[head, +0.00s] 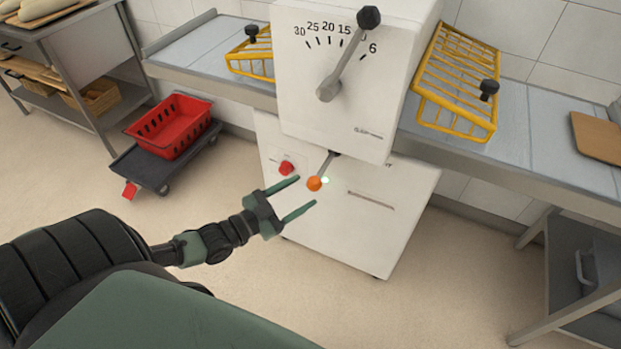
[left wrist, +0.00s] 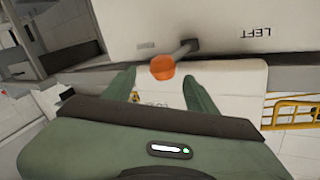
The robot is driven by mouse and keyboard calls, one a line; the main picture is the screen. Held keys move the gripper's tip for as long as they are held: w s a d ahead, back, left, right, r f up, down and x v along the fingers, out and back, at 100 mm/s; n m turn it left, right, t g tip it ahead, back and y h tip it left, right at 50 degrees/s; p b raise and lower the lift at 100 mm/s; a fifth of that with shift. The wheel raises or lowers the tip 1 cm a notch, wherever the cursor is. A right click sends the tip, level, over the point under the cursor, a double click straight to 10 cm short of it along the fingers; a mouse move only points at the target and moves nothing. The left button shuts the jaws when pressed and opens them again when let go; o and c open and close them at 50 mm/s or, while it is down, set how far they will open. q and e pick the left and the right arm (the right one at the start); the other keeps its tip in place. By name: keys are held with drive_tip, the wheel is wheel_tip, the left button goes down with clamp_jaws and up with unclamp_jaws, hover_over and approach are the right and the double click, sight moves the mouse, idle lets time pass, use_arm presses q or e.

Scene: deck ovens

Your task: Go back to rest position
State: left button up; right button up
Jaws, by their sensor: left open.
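My left gripper (head: 299,197) is open, its two green fingers reaching toward the front of a white machine (head: 330,225). An orange knob (head: 314,184) on a short grey lever sticks out of the machine, just beyond the fingertips. In the left wrist view the orange knob (left wrist: 163,67) shows between and past the open fingers (left wrist: 158,80). I cannot tell whether a finger touches it; nothing is held. My right gripper is not in view.
The machine has a dial lever (head: 346,55), a red button (head: 286,168) and yellow guards (head: 458,82) over belts on both sides. A red crate (head: 168,127) sits on a dark dolly at left. A metal table (head: 60,25) stands behind it.

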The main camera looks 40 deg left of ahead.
use_arm(q)
drive_tip(key=shift+v, duration=1.15)
